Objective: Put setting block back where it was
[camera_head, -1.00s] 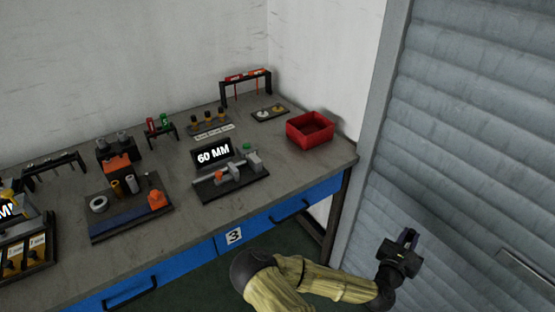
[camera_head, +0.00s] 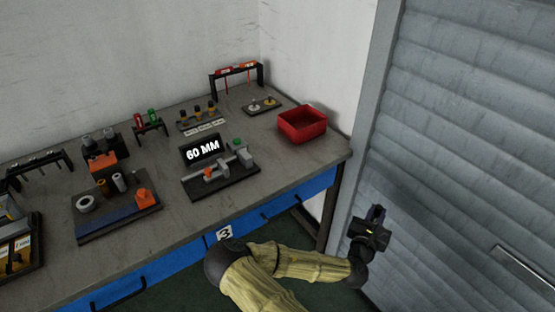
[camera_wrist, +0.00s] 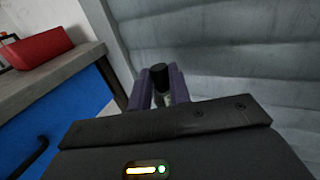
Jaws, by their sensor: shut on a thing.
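My gripper (camera_head: 374,218) is at the lower right in the head view, in front of the grey shutter and clear of the bench. In the wrist view my gripper (camera_wrist: 161,88) is shut on a small piece with a dark round top, which I take for the setting block (camera_wrist: 160,71). Its lower part is mostly hidden between the fingers. On the bench, a measuring fixture (camera_head: 240,180) stands beside a display (camera_head: 202,149) reading "60 MM". A small rack (camera_head: 202,121) with several dark and yellow posts stands behind it, with pale labels along its front.
A red bin (camera_head: 302,125) stands at the bench's right end. A tray with an orange block (camera_head: 146,196) lies left of the fixture. The grey shutter (camera_head: 460,150) fills the right side.

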